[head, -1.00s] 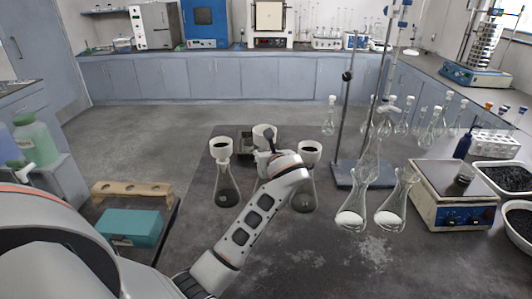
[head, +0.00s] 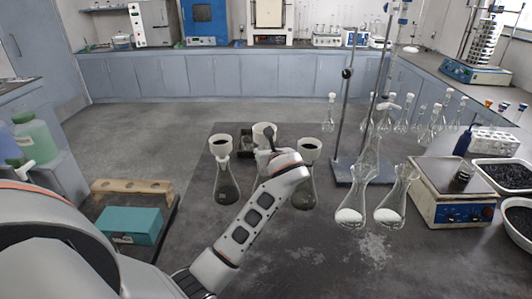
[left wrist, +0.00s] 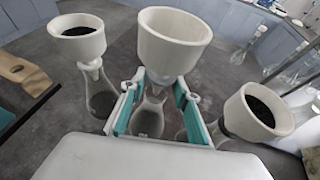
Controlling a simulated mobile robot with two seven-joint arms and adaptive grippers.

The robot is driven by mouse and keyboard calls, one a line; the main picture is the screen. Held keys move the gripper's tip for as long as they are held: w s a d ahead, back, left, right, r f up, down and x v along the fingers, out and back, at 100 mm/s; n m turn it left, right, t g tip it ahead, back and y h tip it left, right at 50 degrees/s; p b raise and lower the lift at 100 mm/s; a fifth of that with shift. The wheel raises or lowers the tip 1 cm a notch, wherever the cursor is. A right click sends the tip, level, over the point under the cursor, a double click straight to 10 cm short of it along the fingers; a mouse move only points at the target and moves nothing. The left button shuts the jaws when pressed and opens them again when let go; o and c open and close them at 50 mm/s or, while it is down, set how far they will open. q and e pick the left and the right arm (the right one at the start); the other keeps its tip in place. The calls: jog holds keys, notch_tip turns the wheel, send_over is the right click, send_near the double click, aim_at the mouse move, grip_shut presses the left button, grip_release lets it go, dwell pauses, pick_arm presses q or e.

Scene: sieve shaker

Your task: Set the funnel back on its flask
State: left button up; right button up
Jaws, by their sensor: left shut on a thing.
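A white empty-looking funnel (left wrist: 175,42) is upright between the teal-padded fingers of my left gripper (left wrist: 155,98) in the left wrist view. The gripper is shut on this funnel. A clear conical flask (left wrist: 149,121) stands just below, between the fingers. I cannot tell whether the funnel's stem is inside the flask's neck. In the head view the same funnel (head: 264,133) shows behind my left gripper (head: 268,150), and my arm hides the flask. My right gripper is not in view.
Flasks with dark-filled funnels stand close on the left (head: 221,146) and right (head: 310,150). The front of the dark table is clear.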

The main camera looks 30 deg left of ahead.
pick_arm(q)
jog(key=shift+f, duration=0.6)
dwell(0.3)
jog(key=shift+f, duration=0.35)
jog(key=shift+f, duration=1.4)
dwell(1.5)
jog(key=o, duration=1.3)
jog(key=shift+c, duration=0.2)
jog(key=shift+s+d, duration=0.1)
jog(key=v, duration=0.7)
jog(key=shift+s+d+r, duration=0.15)
jog(key=shift+s+d, duration=0.1)
jog(key=shift+s, duration=0.05)
dwell(0.4)
